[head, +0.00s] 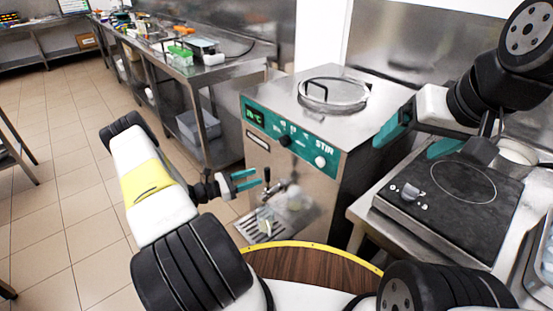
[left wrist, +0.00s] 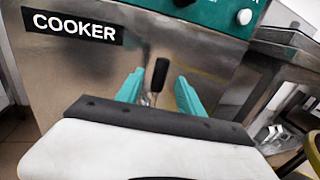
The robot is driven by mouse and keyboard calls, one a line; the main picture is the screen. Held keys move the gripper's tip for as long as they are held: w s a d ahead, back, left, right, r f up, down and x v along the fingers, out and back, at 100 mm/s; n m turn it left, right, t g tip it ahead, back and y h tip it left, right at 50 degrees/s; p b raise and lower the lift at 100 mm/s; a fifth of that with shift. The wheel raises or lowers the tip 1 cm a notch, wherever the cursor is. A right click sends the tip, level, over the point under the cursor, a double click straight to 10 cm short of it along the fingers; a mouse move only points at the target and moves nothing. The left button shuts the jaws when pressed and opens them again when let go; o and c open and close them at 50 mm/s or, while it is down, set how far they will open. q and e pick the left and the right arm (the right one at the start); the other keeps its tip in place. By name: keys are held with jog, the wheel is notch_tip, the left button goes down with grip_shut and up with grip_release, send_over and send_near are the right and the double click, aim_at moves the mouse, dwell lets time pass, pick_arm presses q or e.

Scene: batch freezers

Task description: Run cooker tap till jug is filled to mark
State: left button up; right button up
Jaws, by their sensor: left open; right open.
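The cooker (head: 262,155) is a steel box with a teal control panel, and its label shows in the left wrist view (left wrist: 75,28). Its tap has a black lever (head: 267,177) on the front. In the left wrist view the lever (left wrist: 160,75) stands upright between the teal fingers of my left gripper (left wrist: 159,92). My left gripper (head: 245,181) is open, close in front of the tap; contact cannot be told. A small clear jug (head: 265,219) appears to stand under the tap; its mark and level are too small to read. My right gripper (head: 416,140) is open and empty, right of the cooker.
A drip grate (head: 256,232) lies below the tap. A black hotplate (head: 450,200) and a steel pot (head: 515,153) are on the right counter. A wooden round top with a yellow rim (head: 315,267) is in front. The tiled floor at left is clear.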

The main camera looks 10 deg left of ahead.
aim_at(267, 173)
pick_arm(q)
jog(key=x, duration=0.6)
jog(key=shift+w+d, duration=0.1)
jog(key=shift+d, duration=0.1)
jog(key=shift+c, duration=0.3)
grip_shut()
dwell(0.9)
